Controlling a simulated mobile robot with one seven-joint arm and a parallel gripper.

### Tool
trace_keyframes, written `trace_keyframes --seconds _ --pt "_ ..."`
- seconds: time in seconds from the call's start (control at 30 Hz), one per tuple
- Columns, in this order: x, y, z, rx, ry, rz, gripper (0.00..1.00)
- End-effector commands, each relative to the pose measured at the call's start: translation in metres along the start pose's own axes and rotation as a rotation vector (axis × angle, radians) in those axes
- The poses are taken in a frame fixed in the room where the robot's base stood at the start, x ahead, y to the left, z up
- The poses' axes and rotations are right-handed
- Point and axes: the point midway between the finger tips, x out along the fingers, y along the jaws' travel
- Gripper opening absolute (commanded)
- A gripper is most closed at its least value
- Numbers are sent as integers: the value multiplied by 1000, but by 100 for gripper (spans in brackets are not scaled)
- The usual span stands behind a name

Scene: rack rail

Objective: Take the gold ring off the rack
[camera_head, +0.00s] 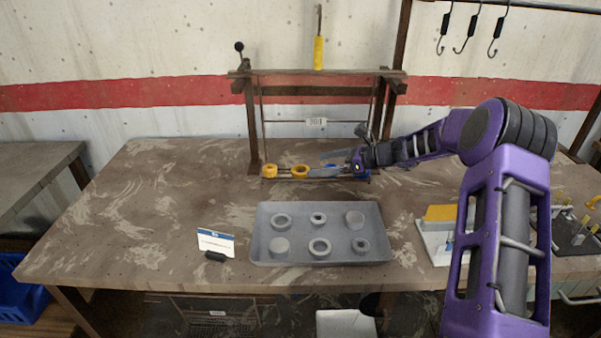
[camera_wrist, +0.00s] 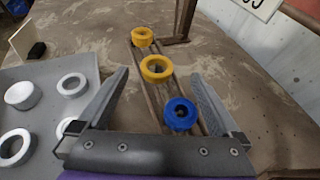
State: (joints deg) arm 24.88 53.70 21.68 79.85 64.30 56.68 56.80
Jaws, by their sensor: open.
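Two gold-yellow rings sit along the rack's low rail (camera_wrist: 151,100), with a blue ring (camera_wrist: 181,114) on the same rail. The far gold ring (camera_wrist: 142,37) is at the rail's left end in the head view (camera_head: 269,170). The other, larger-looking gold ring (camera_wrist: 156,68) also shows in the head view (camera_head: 300,171). My gripper (camera_wrist: 158,76) is open and empty, reaching in from the right over the rail. In the wrist view this middle ring appears between the fingertips; contact cannot be told. The blue ring is nearer my palm, partly covered by my gripper in the head view.
A grey tray (camera_head: 320,258) with several grey rings and discs lies in front of the rack. The wooden rack frame (camera_head: 252,125) rises behind the rail. A small card (camera_head: 216,243) stands left of the tray. The table's left side is clear.

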Motion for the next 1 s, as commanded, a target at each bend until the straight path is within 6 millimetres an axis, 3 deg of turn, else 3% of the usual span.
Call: trace_keyframes --seconds 0.17,0.43,0.7,1.0 --pt "11 2 -2 0 0 2 100" --pt "49 5 -7 -1 -1 2 100" --pt "53 4 -7 0 0 -1 98" --pt "53 4 -7 -1 0 0 44"
